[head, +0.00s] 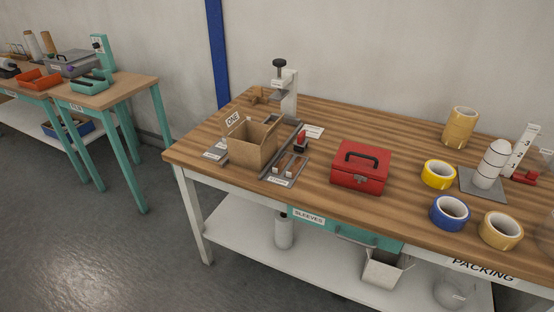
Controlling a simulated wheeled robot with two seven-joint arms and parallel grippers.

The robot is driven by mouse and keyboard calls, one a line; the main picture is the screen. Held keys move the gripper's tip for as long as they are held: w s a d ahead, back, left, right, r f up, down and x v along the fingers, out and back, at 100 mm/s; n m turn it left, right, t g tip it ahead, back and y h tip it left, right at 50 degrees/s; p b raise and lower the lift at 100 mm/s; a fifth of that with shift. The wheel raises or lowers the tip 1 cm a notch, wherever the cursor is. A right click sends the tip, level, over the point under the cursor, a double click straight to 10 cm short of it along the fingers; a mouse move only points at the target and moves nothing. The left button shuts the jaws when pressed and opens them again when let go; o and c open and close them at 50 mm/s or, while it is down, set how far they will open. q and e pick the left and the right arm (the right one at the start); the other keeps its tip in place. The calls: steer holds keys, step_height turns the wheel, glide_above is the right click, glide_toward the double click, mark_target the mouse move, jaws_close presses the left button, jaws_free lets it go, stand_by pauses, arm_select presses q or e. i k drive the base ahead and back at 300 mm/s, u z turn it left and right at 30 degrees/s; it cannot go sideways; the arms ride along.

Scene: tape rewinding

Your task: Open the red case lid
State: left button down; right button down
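Neither of my grippers shows in the head view, and nothing touches the case.
An open cardboard box (250,148) and a grey tool tray (288,168) stand left of the case. Yellow (438,175), blue (450,212) and tan (500,230) tape rolls lie to its right. A clamp stand (287,90) rises behind. Bare wood surrounds the case.

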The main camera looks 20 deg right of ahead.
mark_target(372, 162)
steer(key=u, duration=0.75)
steer(key=i, duration=1.25)
steer(key=z, duration=0.8)
